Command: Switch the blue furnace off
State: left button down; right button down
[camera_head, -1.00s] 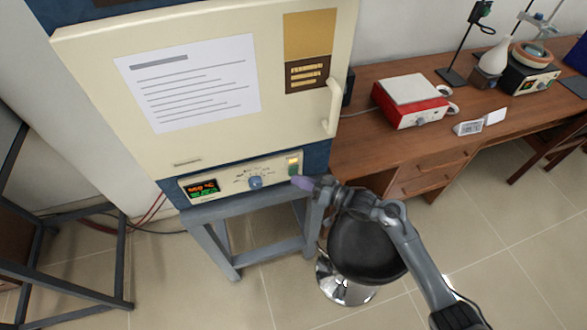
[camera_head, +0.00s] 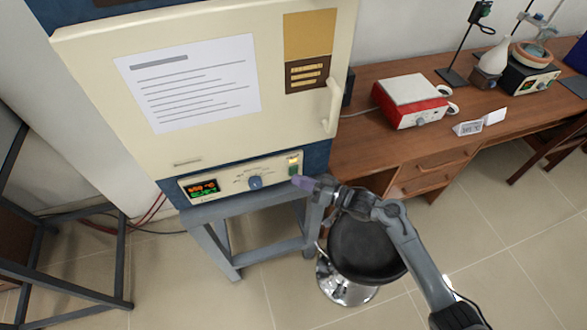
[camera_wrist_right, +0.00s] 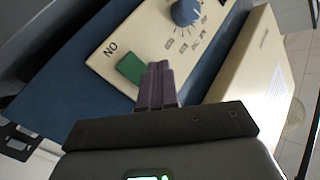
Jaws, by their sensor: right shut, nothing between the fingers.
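The blue furnace (camera_head: 318,158) with a cream door stands on a grey stand at the left. Its control panel (camera_head: 225,182) has a lit display (camera_head: 203,189), a blue knob (camera_head: 255,182) and a green switch (camera_head: 294,169) at the right end. My right gripper (camera_head: 298,181) is shut and empty, its purple fingertips just below the switch. In the right wrist view the shut fingertips (camera_wrist_right: 156,68) are right beside the green switch (camera_wrist_right: 131,68) and partly overlap its edge; I cannot tell if they touch. My left gripper is not in view.
A black-seated stool (camera_head: 368,250) stands below my right arm. A wooden desk (camera_head: 400,150) at the right holds a red and white hotplate (camera_head: 410,100) and other lab equipment. A black metal frame (camera_head: 60,275) stands at the left.

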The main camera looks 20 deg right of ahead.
dwell(0.3)
jog(key=shift+w, duration=0.3)
jog(key=shift+w, duration=0.15)
jog(key=shift+w+r, duration=0.1)
jog(key=shift+w, duration=0.25)
dwell(0.8)
jog(key=shift+s, duration=0.1)
jog(key=shift+s+p, duration=0.6)
jog(key=shift+s, duration=0.1)
